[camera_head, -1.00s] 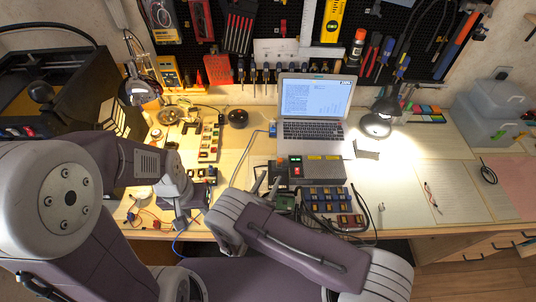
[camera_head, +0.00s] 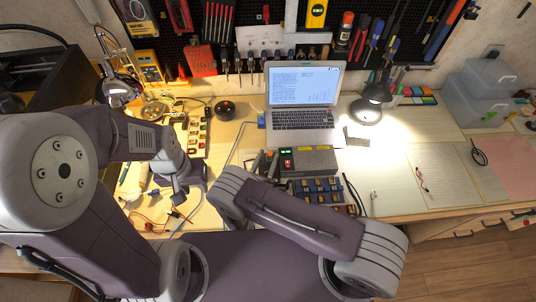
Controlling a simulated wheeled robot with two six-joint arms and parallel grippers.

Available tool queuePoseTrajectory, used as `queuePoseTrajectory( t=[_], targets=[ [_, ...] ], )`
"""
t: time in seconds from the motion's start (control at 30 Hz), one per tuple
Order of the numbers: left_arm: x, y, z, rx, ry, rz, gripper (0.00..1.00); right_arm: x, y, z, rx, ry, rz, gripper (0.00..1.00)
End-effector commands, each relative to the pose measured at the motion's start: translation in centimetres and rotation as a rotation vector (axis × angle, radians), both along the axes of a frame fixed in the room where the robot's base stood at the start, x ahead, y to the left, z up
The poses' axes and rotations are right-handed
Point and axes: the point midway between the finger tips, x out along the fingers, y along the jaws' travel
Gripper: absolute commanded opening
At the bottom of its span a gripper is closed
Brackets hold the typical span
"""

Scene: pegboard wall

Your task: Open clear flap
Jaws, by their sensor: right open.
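A grey control box (camera_head: 318,161) with a green display and a red button (camera_head: 287,165) stands on the bench in front of the laptop. I cannot make out a clear flap on it; it is too small or too see-through to tell. My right gripper (camera_head: 265,163) is open, just left of the box's red-button end; I cannot tell whether it touches the box. My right forearm hides the bench below it. My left gripper (camera_head: 190,193) is further left, above the bench's front part; I cannot tell whether its jaws are open.
An open laptop (camera_head: 303,120) stands behind the box. A block of several blue switches (camera_head: 318,187) lies in front of it. Lit lamps (camera_head: 368,108) stand on the bench. Loose wires (camera_head: 178,215) lie near my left gripper. Paper sheets (camera_head: 440,172) cover the right side.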

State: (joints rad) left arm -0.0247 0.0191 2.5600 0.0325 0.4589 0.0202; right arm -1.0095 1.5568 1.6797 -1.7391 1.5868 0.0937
Motion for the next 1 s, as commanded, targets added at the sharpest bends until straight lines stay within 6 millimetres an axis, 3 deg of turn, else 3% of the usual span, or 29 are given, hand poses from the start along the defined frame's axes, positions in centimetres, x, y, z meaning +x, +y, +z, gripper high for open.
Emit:
queuePoseTrajectory(
  t=[0.07, 0.2, 0.23, 0.57, 1.0],
  targets=[
    [0.0, 0.0, 0.0, 0.000, 0.000, 0.000, 0.36, 0.0, 0.0, 0.0, 0.000, 0.000, 0.000, 0.41],
    [0.0, 0.0, 0.0, 0.000, 0.000, 0.000, 0.36, 0.0, 0.0, 0.0, 0.000, 0.000, -0.001, 0.04],
    [0.0, 0.0, 0.0, 0.000, 0.000, 0.000, 0.36, 0.0, 0.0, 0.0, 0.000, 0.000, -0.001, 0.00],
    [0.0, 0.0, 0.9, 0.000, 0.000, 0.000, 0.36, 0.1, 0.0, 0.6, 0.001, 0.035, -0.001, 0.00],
    [0.0, 0.0, 5.9, 0.000, 0.000, 0.000, 0.36, 1.0, 0.0, 2.7, 0.003, 0.328, -0.001, 0.00]
  ],
)
